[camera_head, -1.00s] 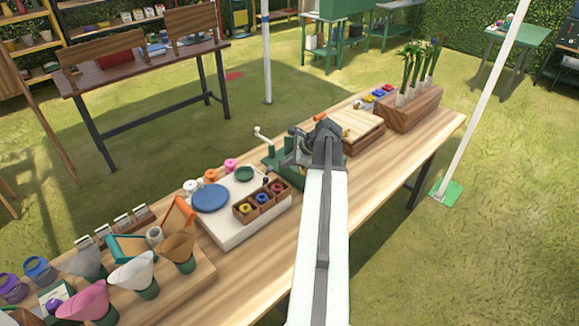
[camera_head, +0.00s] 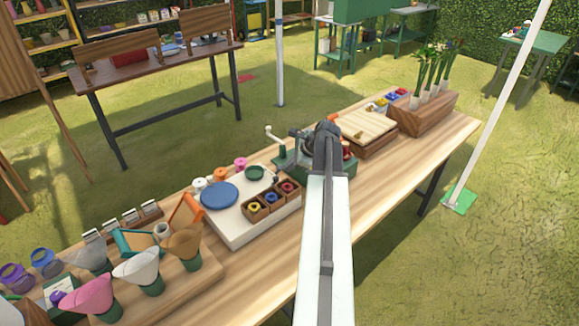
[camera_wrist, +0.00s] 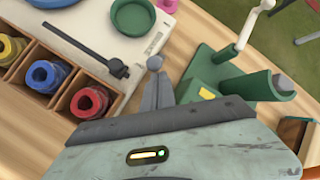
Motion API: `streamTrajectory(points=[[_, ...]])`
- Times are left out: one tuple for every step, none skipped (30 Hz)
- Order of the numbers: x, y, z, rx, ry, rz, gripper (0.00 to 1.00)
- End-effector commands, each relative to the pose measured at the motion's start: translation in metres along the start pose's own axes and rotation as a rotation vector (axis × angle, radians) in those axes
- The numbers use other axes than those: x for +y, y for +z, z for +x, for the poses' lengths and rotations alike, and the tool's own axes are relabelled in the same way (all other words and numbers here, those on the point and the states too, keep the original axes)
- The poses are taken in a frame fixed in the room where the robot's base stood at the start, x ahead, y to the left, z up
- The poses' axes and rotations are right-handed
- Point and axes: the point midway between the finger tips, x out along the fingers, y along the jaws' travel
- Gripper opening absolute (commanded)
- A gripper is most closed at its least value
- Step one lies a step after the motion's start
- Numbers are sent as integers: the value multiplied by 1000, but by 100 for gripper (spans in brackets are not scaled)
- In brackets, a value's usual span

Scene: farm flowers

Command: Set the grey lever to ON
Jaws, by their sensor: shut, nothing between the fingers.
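A dark grey lever (camera_wrist: 85,52) with a rounded knob shows in the wrist view, stretching over the white board beside the wooden box. In the head view a small dark knob (camera_head: 276,180) at the white board's corner looks like the same lever. I cannot read any ON mark. My gripper (camera_wrist: 156,66) is shut and empty, its grey fingertips just right of the lever's knob and apart from it in the wrist view. In the head view the gripper and wrist hide part of the green machine (camera_head: 285,165).
The white board (camera_head: 235,235) carries a blue disc (camera_head: 219,195), spools and a wooden box (camera_head: 258,209). The green machine's white crank (camera_wrist: 243,28) stands right of my fingers. A wooden slatted box (camera_head: 365,128) lies beyond. Paper cones (camera_head: 137,268) stand at the near left. Bare bench lies in front.

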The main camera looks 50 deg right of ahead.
Motion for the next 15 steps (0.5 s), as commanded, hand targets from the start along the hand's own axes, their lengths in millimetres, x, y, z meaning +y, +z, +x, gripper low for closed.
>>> streamTrajectory(points=[[-2,2,-1,4,5,1,0],[-2,2,-1,7,8,1,0],[-3,3,-1,11,13,2,0],[-3,4,-1,16,17,2,0],[-4,5,-1,21,22,3,0],[-6,6,-2,30,30,5,0],[-7,7,-2,37,38,8,0],[-8,8,-2,45,46,10,0],[-10,10,-3,59,59,12,0],[-12,12,-3,69,69,15,0],[-14,14,-3,82,81,18,0],[-16,16,-3,100,100,21,0],[-18,18,-3,116,115,25,0],[-21,20,-3,133,131,29,0],[-24,23,-2,157,155,35,0]])
